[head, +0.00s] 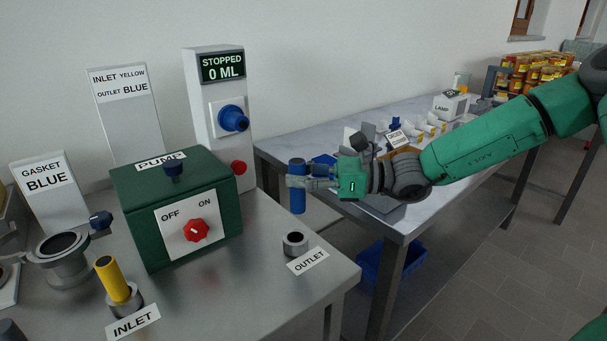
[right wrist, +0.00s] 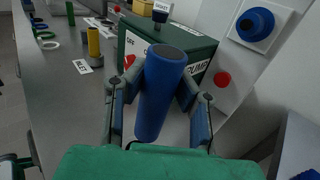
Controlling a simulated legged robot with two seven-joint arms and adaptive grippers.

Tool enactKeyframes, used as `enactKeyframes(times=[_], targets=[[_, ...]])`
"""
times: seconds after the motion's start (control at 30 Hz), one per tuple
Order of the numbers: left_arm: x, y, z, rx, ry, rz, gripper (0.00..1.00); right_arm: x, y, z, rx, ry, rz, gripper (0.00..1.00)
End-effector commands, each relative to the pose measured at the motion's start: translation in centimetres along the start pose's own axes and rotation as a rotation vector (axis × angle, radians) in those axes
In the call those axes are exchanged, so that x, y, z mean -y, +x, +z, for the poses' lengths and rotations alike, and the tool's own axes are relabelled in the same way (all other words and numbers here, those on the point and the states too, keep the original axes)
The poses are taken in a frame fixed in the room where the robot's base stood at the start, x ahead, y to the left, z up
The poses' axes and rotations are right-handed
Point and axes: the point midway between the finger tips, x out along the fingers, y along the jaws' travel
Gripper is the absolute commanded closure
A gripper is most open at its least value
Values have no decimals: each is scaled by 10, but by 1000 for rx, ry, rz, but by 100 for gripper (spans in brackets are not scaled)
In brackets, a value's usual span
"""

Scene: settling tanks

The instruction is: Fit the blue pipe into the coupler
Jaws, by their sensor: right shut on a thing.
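My right gripper (head: 300,184) is shut on the upright blue pipe (head: 297,199). It holds the pipe in the air beyond the bench's right edge, above and behind the outlet coupler. In the right wrist view the blue pipe (right wrist: 162,92) stands between the two fingers, slightly tilted in the picture. The grey outlet coupler (head: 295,243) on the bench is empty, with an open dark top and an OUTLET label (head: 308,261) in front. The pipe and coupler are apart. A green and grey part at the right wrist view's lower left may be my left gripper (right wrist: 18,165); its jaws are unclear.
The green pump box (head: 178,210) has a red knob set toward OFF. A yellow pipe (head: 112,279) stands in the inlet coupler (head: 125,305). A sign (head: 123,88) reads inlet yellow, outlet blue. The meter post (head: 214,125) reads STOPPED, 0 ML. A second table (head: 330,125) stands behind.

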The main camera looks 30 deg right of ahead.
Motion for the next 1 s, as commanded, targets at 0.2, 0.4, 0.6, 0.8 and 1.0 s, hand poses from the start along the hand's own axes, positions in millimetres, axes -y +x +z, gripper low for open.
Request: enactKeyframes(times=[0.2,0.4,0.6,0.8,1.0], targets=[[1,12,0,0,-2,-1,56,0,-2,-15,3,1,1,100],[0,27,1,0,-2,-1,56,5,-7,-37,9,5,0,100],[0,42,2,0,-1,-1,56,4,-6,-55,7,5,0,100],[0,46,2,0,-1,-1,56,0,-1,-58,3,1,0,100],[0,45,2,-1,-2,-1,56,0,-1,-58,3,0,1,100]])
